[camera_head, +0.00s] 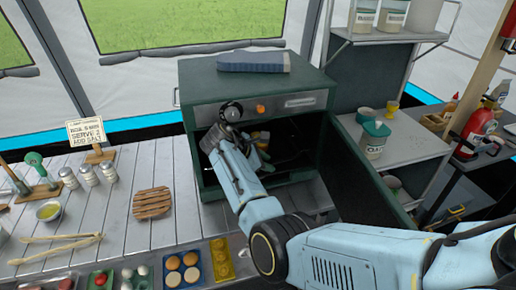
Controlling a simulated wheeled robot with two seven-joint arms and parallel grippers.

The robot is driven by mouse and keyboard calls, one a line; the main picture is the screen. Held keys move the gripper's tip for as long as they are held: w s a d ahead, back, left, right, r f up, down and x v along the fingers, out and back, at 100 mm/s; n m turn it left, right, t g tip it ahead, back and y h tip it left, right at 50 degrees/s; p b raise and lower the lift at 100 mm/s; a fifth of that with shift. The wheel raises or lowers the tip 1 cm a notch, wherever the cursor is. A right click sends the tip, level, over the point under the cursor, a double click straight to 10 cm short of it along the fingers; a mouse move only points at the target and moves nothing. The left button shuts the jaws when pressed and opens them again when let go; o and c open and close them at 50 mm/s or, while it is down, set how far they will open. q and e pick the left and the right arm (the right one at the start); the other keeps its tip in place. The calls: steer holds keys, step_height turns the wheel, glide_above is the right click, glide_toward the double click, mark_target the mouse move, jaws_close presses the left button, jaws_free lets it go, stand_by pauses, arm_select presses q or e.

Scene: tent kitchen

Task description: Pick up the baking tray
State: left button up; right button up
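My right arm reaches from the lower right into the open front of a dark green oven (252,88). My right gripper (262,146) is inside the oven opening, small and partly hidden by my own wrist. I cannot tell whether its fingers are open or shut, or whether they touch anything. I cannot clearly make out a baking tray in the dark oven interior; my arm covers part of the opening. My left gripper is out of view.
The oven's side walls bound the opening closely. A wooden trivet (152,203), shakers (88,175) and a sign (87,133) stand on the left counter. Food containers (182,274) line the front. A canister (373,140) stands on the right shelf.

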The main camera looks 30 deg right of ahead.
jaws_close()
steer(key=shift+r, duration=0.1)
stand_by(0.5)
